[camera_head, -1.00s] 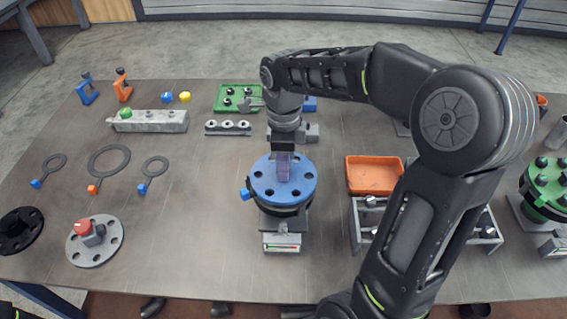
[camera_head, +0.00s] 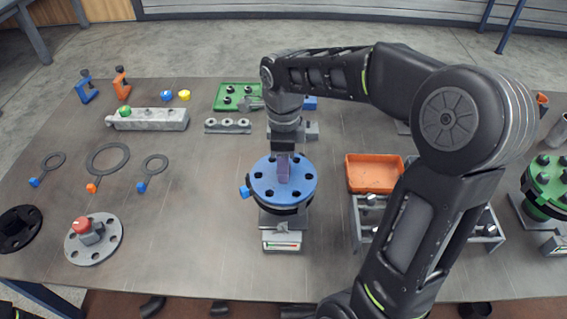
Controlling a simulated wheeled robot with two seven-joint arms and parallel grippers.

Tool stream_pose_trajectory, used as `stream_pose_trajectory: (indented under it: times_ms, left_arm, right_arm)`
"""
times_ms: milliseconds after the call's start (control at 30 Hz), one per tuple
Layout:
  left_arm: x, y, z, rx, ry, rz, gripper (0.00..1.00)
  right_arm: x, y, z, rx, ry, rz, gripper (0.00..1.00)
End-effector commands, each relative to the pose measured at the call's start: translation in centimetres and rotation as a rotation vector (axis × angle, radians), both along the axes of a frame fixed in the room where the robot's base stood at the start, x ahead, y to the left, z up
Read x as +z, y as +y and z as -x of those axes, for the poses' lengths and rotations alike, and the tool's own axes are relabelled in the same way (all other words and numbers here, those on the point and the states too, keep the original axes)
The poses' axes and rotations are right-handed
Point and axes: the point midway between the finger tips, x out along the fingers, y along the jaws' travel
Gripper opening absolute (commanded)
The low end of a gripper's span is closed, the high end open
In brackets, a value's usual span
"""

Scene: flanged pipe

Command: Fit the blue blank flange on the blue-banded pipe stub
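The blue blank flange (camera_head: 264,184) lies flat on top of the pipe stub in the middle of the table. The stub's dark flange (camera_head: 284,211) shows just under its front edge; the stub's band is hidden. A blue tab (camera_head: 244,192) sticks out at the left between the two. My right gripper (camera_head: 284,172) points down at the centre of the blue flange, around a purplish upright handle. The fingers look closed on that handle, though the arm hides part of them. My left gripper is not in view.
An orange tray (camera_head: 374,188) and a grey rack (camera_head: 486,232) stand to the right, partly behind my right arm. A green flange (camera_head: 549,184) is at the far right. Ring gaskets (camera_head: 108,148) and a grey flange with a red knob (camera_head: 94,252) lie left. A green tray (camera_head: 226,105) is behind.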

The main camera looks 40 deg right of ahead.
Motion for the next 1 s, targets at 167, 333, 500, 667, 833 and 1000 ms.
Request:
stream_pose_trajectory:
  times_ms: [167,333,500,667,833,1000]
  left_arm:
    - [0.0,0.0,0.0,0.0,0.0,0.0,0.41]
    - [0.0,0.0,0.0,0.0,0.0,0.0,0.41]
    - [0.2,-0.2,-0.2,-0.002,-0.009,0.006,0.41]
    - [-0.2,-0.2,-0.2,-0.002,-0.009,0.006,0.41]
    - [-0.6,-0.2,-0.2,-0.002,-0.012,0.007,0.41]
    - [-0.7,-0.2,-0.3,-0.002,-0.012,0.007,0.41]
  right_arm:
    - [0.0,0.0,0.0,0.0,0.001,-0.001,0.54]
    - [-0.1,0.0,0.0,0.0,0.001,0.0,0.54]
    - [-0.1,0.0,0.1,0.0,0.003,-0.001,0.54]
    - [1.7,0.0,0.0,0.0,-0.002,0.001,0.54]
    - [4.6,0.0,-0.1,0.0,-0.003,0.0,0.54]
    - [7.0,0.0,-0.1,0.0,-0.001,0.0,0.54]
